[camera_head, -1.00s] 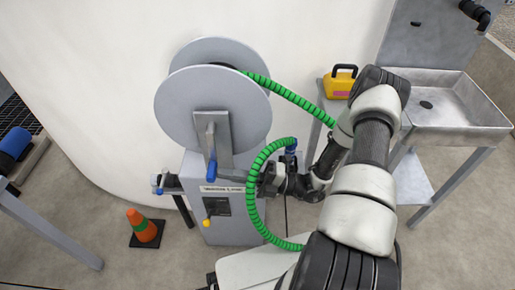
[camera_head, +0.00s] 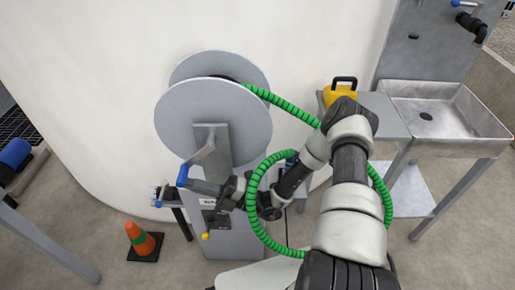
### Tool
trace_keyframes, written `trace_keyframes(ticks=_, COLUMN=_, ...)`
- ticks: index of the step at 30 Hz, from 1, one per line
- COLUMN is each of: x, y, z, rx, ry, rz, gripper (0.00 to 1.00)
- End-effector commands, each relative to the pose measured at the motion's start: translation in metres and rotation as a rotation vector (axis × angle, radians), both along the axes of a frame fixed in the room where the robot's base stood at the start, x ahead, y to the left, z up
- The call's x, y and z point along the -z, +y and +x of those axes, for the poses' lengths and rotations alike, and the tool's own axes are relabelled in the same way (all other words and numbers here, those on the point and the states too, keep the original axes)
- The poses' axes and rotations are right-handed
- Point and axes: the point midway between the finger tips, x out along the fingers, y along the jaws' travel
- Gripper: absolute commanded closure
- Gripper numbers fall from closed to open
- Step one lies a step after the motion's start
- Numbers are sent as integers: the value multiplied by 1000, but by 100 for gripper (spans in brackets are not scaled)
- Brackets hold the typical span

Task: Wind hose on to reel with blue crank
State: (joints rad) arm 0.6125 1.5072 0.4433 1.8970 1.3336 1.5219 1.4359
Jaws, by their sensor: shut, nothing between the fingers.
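The hose reel (camera_head: 200,130) has two large grey discs and stands on a grey cabinet (camera_head: 235,238). Its crank arm (camera_head: 207,150) slants down and left, with the blue crank handle (camera_head: 182,175) at its lower end. The green hose (camera_head: 292,108) leaves the top of the reel to the right, passes behind my arm and loops in front of the cabinet. My wrist hides part of the cabinet front.
An orange and green cone (camera_head: 140,238) stands on the floor at left. A yellow container (camera_head: 341,93) sits on a side table beside a metal sink (camera_head: 440,112) at right. A grey table (camera_head: 45,238) with a blue roll stands at far left.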

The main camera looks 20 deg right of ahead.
Motion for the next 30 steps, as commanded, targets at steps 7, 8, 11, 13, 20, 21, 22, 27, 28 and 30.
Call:
trace_keyframes(ticks=7, x=-12, y=13, z=4, rx=-1, ry=0, rz=0, gripper=100)
trace_keyframes(ticks=8, x=-12, y=14, z=4, rx=-1, ry=0, rz=0, gripper=100)
trace_keyframes(ticks=11, x=-14, y=16, z=5, rx=-1, ry=0, rz=0, gripper=100)
trace_keyframes(ticks=13, x=-15, y=17, z=6, rx=0, ry=0, rz=0, gripper=100)
trace_keyframes(ticks=20, x=-16, y=19, z=6, rx=0, ry=0, rz=0, gripper=100)
trace_keyframes(ticks=21, x=-16, y=19, z=6, rx=0, ry=0, rz=0, gripper=100)
trace_keyframes(ticks=22, x=-16, y=19, z=6, rx=0, ry=0, rz=0, gripper=100)
trace_keyframes(ticks=27, x=-16, y=19, z=6, rx=0, ry=0, rz=0, gripper=100)
trace_keyframes(ticks=28, x=-16, y=19, z=6, rx=0, ry=0, rz=0, gripper=100)
trace_keyframes(ticks=30, x=-16, y=19, z=6, rx=0, ry=0, rz=0, gripper=100)
